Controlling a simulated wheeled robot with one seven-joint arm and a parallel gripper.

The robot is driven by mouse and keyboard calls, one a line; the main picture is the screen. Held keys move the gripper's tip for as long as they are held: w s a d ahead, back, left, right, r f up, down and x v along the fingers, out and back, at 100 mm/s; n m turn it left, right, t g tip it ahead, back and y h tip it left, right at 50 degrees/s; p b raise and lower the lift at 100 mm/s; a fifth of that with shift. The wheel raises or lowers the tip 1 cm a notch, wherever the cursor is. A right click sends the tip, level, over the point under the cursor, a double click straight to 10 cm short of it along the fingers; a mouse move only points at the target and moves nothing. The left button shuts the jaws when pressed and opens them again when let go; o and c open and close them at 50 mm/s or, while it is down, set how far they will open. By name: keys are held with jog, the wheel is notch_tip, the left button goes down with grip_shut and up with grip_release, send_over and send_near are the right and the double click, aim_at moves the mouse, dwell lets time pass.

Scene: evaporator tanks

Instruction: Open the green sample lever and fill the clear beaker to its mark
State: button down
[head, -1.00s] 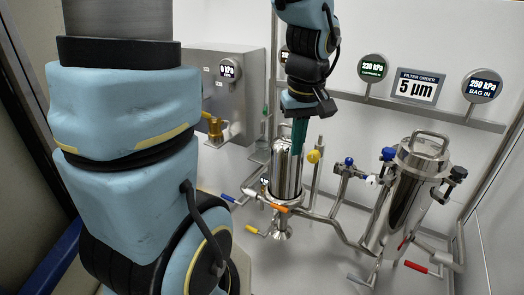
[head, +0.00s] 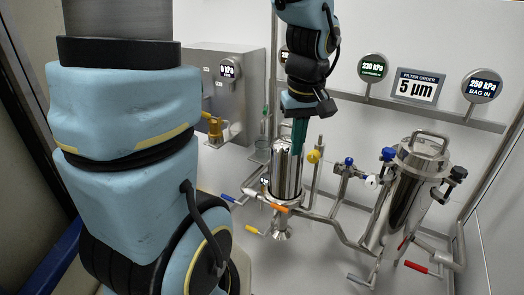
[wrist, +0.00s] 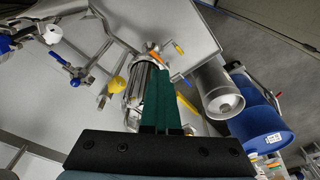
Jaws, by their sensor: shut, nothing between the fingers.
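My gripper (head: 299,138) is shut and empty, its teal fingers pointing down in front of the upright steel filter housing in the middle. In the wrist view the closed teal fingers (wrist: 162,103) cover part of that housing. A slim green piece (head: 265,112) stands left of my gripper, near the wall; it may be the sample lever, but it is too small to be sure. A faint clear vessel (head: 262,151), likely the beaker, shows below it, left of the housing and apart from my fingers. Its mark and any liquid cannot be made out.
The steel housing (head: 287,182) has blue, orange and yellow handles around its base. A yellow knob (head: 313,156) sits just right of my fingers. A larger steel tank (head: 402,200) stands at right with red-handled piping. A blue drum (wrist: 262,125) shows in the wrist view.

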jog(key=shift+a, duration=0.1)
jog(key=w+a+m+p, duration=0.2)
jog(key=a+m, duration=0.3)
jog(key=a, duration=1.5)
jog(key=shift+a+h, duration=0.3)
jog(key=shift+a, duration=0.05)
dwell(0.5)
jog(key=c, duration=1.6)
grip_release()
jog(key=c, duration=1.1)
grip_release()
jog(key=shift+r, duration=0.1)
